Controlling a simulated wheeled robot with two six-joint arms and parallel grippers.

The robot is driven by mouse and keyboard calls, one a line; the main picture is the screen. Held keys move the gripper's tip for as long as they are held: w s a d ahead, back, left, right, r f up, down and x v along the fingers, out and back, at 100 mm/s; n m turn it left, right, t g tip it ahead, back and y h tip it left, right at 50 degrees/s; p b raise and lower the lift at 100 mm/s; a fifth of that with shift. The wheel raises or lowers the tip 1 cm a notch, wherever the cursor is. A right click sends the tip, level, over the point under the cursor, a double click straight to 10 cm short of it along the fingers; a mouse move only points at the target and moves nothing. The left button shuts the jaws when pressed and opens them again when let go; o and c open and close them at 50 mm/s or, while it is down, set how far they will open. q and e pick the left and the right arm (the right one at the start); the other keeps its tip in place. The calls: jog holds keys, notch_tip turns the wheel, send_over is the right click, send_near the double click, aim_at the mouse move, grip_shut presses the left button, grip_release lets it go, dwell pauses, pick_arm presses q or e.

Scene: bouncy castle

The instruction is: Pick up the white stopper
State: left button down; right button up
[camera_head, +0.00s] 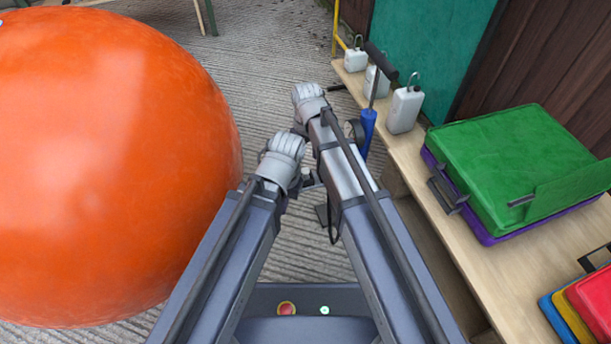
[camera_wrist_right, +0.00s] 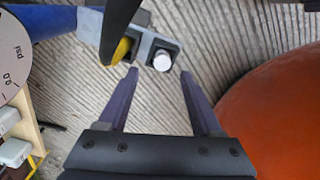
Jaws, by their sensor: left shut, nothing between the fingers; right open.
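The white stopper (camera_wrist_right: 162,60) shows in the right wrist view as a small, pale, round-ended piece on a grey bracket (camera_wrist_right: 145,44). My right gripper (camera_wrist_right: 159,73) is open, its two dark fingers apart and pointing at the stopper. Its tips appear on either side of the stopper's lower end; I cannot tell whether they touch it. In the head view my right gripper (camera_head: 309,101) is the upper one, its fingers hidden. My left gripper (camera_head: 284,152) is below it, shut and empty, with its fingers not clear. The stopper is hidden in the head view.
A blue pump (camera_head: 368,128) with a gauge (camera_wrist_right: 12,58) stands close by my right arm. A huge orange ball (camera_head: 110,160) fills the left. A wooden bench (camera_head: 430,205) at right holds white bottles (camera_head: 405,110) and a green case (camera_head: 515,160).

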aim_at(306, 170)
jog(key=shift+s+a+f+b, duration=0.1)
jog(key=shift+f+b, duration=1.2)
jog(key=shift+f, duration=0.05)
jog(key=shift+s+f+b, duration=0.1)
jog(key=shift+f+b, duration=1.15)
jog(key=shift+f, duration=0.05)
jog(key=shift+r, duration=0.1)
grip_shut()
